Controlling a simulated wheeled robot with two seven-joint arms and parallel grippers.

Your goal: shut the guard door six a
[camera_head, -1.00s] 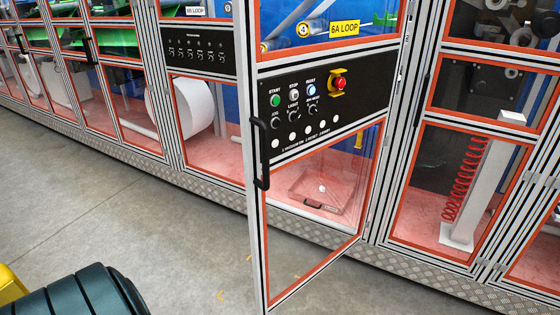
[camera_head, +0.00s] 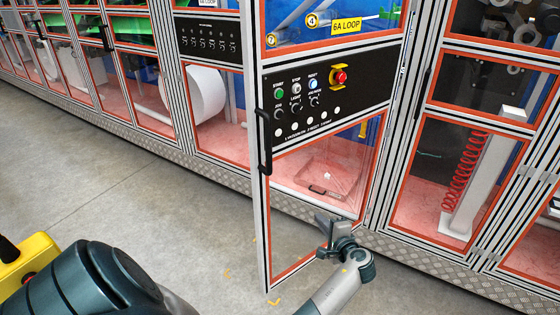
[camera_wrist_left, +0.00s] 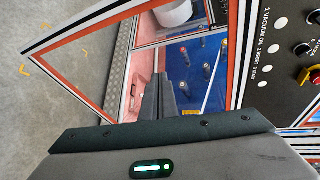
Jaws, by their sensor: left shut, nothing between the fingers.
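Guard door six A (camera_head: 264,215) has a metal frame with orange edging, a clear pane and a "6A LOOP" label (camera_head: 347,27). It stands open, its free left edge swung out toward me and its right edge by the cabinet. A black upright handle (camera_head: 264,141) sits on the free edge. My left gripper (camera_head: 324,222) is shut and empty, in front of the lower pane. I cannot tell whether it touches the door. In the left wrist view, the shut fingers (camera_wrist_left: 166,98) point toward the pane, with the door frame (camera_wrist_left: 95,22) beyond. My right gripper is out of view.
A black control panel (camera_head: 325,95) with buttons and a red emergency stop (camera_head: 340,76) shows at the door's upper part. Other guarded cabinets line both sides. A chequered metal plinth (camera_head: 430,262) runs along their base.

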